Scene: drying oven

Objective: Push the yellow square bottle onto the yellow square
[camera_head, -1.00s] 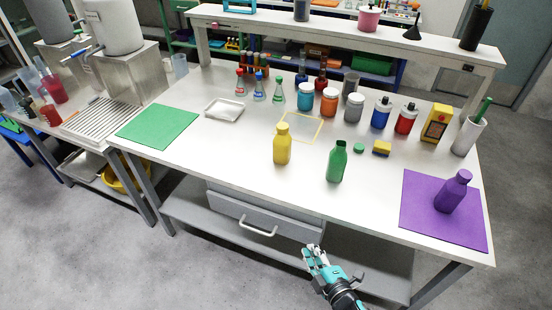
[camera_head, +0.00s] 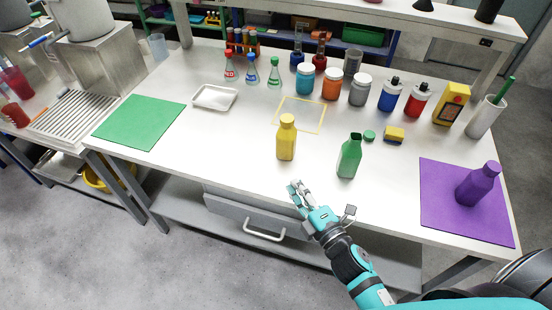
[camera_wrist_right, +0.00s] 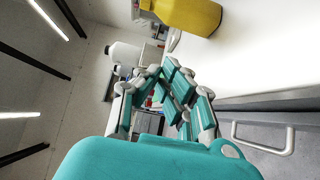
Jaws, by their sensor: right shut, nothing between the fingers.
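The yellow square bottle (camera_head: 286,138) stands upright on the white table, left of the green bottle (camera_head: 349,156). The yellow square (camera_head: 322,118) is an outline on the tabletop just behind the bottle. The bottle's top overlaps the outline's near edge in the head view, while its base stands in front of it. My right gripper (camera_head: 297,191) is shut and empty at the table's front edge, in front of the yellow bottle and apart from it. In the right wrist view the gripper (camera_wrist_right: 172,75) shows with the yellow bottle (camera_wrist_right: 190,14) at the top. My left gripper is not in view.
Several jars and bottles, such as the teal jar (camera_head: 305,80), stand behind the square. A white tray (camera_head: 214,97) and green mat (camera_head: 139,122) lie to the left. A purple bottle (camera_head: 477,185) stands on a purple mat (camera_head: 440,205) at right. A yellow sponge (camera_head: 394,134) lies nearby.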

